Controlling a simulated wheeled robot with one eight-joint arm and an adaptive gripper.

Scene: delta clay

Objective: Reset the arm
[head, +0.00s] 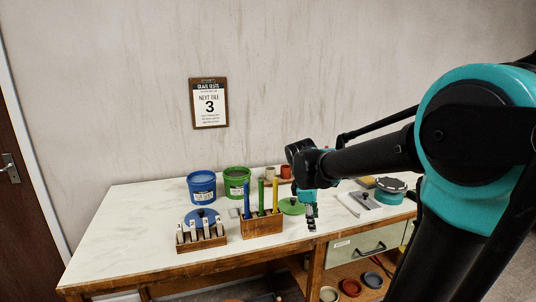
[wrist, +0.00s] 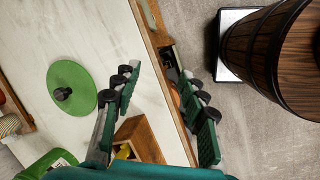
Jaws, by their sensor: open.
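My gripper (head: 311,218) hangs over the front edge of the white-topped table (head: 135,215), just right of the wooden block with tall coloured sticks. In the wrist view my gripper (wrist: 168,112) has its two fingers spread apart with nothing between them. The table's front edge lies beneath the gap. My arm reaches in from the right side of the head view.
A blue bucket (head: 202,187), a green bucket (head: 237,183), a wooden stick holder (head: 262,223) and a rack of white-labelled pieces (head: 201,237) stand left of my gripper. A green lid (wrist: 71,88) lies nearby.

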